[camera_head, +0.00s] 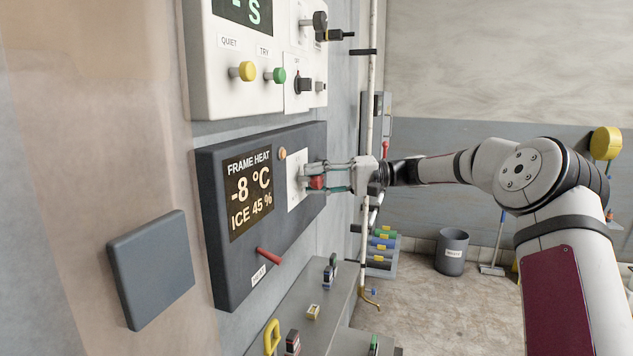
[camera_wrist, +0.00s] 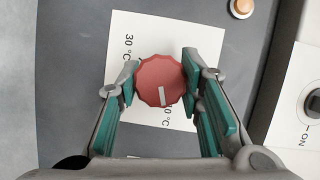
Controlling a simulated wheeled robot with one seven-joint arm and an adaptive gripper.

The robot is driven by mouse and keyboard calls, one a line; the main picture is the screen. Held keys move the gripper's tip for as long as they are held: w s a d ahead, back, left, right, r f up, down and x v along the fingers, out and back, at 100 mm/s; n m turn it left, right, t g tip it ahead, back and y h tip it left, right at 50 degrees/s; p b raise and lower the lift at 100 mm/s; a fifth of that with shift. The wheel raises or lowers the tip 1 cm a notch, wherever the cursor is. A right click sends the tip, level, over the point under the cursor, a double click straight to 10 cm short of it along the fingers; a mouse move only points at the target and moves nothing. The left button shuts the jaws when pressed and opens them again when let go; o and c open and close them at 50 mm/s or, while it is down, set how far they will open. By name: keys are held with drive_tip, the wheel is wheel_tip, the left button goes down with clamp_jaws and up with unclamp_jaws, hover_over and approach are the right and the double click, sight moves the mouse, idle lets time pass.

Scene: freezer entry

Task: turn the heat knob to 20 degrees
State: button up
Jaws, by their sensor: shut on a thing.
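The heat knob (camera_wrist: 153,76) is a red scalloped disc on a white plate (camera_wrist: 205,42) in the wrist view. A short white mark on its face points toward the bottom of that view. "30 °C" is printed to its upper left; another label at its lower right is partly hidden. My gripper (camera_wrist: 160,84) is shut on the knob, one teal finger on each side. In the head view the red knob (camera_head: 317,182) shows between the fingers, on the dark panel (camera_head: 221,270). The panel's display (camera_head: 249,190) reads "FRAME HEAT -8 °C, ICE 45 %".
An orange button (camera_head: 282,154) sits close above the white plate. A red lever (camera_head: 269,257) juts out lower on the panel. A white control box (camera_head: 215,85) with yellow and green knobs is above. A grey ledge (camera_head: 300,290) with small items lies below.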

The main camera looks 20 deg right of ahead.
drive_tip(key=m, duration=0.1)
drive_tip(key=m+y, duration=0.1)
drive_tip(key=m, duration=0.1)
drive_tip(key=shift+d+f+m+t+y, duration=0.1)
drive_tip(key=shift+m+t+y, duration=0.2)
drive_tip(key=shift+t, duration=0.1)
drive_tip(key=m+y+p, duration=0.1)
drive_tip(key=m, duration=0.2)
drive_tip(key=shift+m+t, duration=0.4)
drive_tip(key=m+t+p, duration=0.1)
drive_tip(key=m, duration=0.2)
drive_tip(key=m+t+p, duration=0.1)
drive_tip(key=m+t, duration=0.1)
drive_tip(key=m, duration=0.2)
drive_tip(key=shift+y, duration=0.4)
drive_tip(key=shift+f+m, duration=0.1)
drive_tip(key=shift+m, duration=0.3)
drive_tip(key=o, duration=1.2)
drive_tip(key=shift+c, duration=0.2)
drive_tip(key=v, duration=1.2)
drive_tip(key=shift+s, duration=0.1)
